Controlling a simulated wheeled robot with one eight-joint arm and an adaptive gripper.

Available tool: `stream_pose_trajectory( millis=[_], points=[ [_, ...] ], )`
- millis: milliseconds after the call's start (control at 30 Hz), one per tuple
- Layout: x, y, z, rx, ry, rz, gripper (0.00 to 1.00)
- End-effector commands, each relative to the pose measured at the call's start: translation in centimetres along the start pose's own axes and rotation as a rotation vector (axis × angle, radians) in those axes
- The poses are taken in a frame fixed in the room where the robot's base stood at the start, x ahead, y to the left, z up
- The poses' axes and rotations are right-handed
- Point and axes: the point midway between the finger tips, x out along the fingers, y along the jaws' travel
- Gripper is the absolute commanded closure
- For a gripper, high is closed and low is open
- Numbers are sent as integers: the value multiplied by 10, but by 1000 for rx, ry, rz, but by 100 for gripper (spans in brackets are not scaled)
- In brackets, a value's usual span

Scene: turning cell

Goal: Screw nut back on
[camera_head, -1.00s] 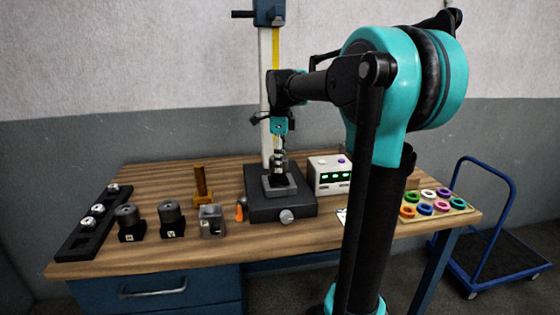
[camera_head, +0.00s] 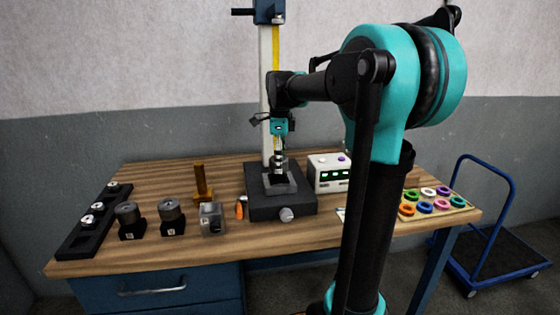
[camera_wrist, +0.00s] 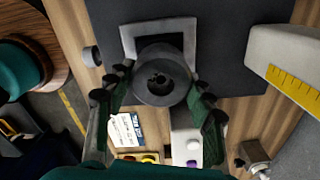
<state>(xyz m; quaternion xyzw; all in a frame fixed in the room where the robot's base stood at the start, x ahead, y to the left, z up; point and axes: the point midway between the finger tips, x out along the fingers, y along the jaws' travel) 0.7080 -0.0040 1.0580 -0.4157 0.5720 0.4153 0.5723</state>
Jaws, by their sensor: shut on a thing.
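My gripper (camera_head: 279,150) points down over the square dark fixture (camera_head: 282,208) in the middle of the bench. In the wrist view my gripper (camera_wrist: 160,92) has its two green-and-black fingers on either side of a round grey nut (camera_wrist: 160,88), shut on it. A small dark hole shows in the middle of the nut's top. The nut is over the fixture's pale square frame (camera_wrist: 128,42). The thread beneath the nut is hidden, so I cannot tell how far it is engaged.
A white box with green lights (camera_head: 329,174) stands just right of the fixture. To the left are an orange-handled tool (camera_head: 239,209), a grey block (camera_head: 211,219), a brass post (camera_head: 202,182) and two dark cylinders on blocks. A tray of coloured rings (camera_head: 434,207) sits far right.

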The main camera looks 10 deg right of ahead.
Motion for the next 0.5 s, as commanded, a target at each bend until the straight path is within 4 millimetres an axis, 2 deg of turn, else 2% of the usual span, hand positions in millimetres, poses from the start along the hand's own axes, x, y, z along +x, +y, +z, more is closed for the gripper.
stream_pose_trajectory(
  millis=[100,133,300,500],
  points=[
    [1,0,0,0,0,0,81],
    [1,0,0,0,0,0,44],
    [1,0,0,0,0,0,23],
    [1,0,0,0,0,0,23]
  ],
)
